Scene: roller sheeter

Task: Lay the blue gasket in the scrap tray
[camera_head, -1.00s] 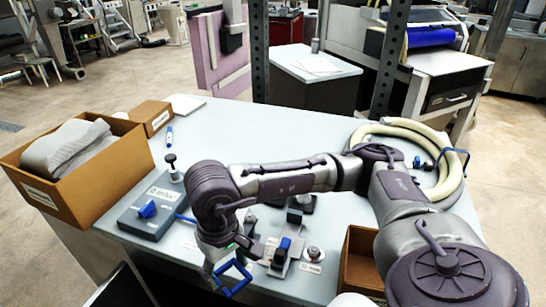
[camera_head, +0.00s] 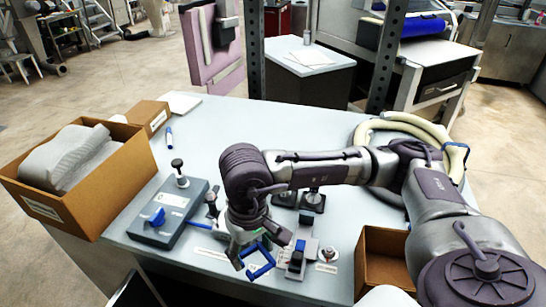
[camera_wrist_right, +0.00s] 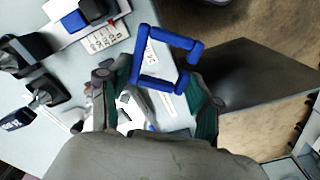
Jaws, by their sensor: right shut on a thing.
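The blue gasket (camera_head: 260,262) is a squarish frame of blue bars, with a gap in one side. My right gripper (camera_head: 246,243) is shut on it and holds it over the front edge of the table. In the right wrist view the gasket (camera_wrist_right: 142,55) sticks out ahead between the two dark green fingers of the gripper (camera_wrist_right: 160,92). I cannot tell for sure which thing is the scrap tray. An open brown cardboard box (camera_head: 385,239) stands at the front right of the table. My left gripper is not in view.
A grey device with a blue knob (camera_head: 170,213) stands left of the gripper, and a fixture with a blue block (camera_head: 300,252) just right of it. A large box with grey padding (camera_head: 110,193) stands left. A cream hose coil (camera_head: 455,160) lies right. The table's back middle is clear.

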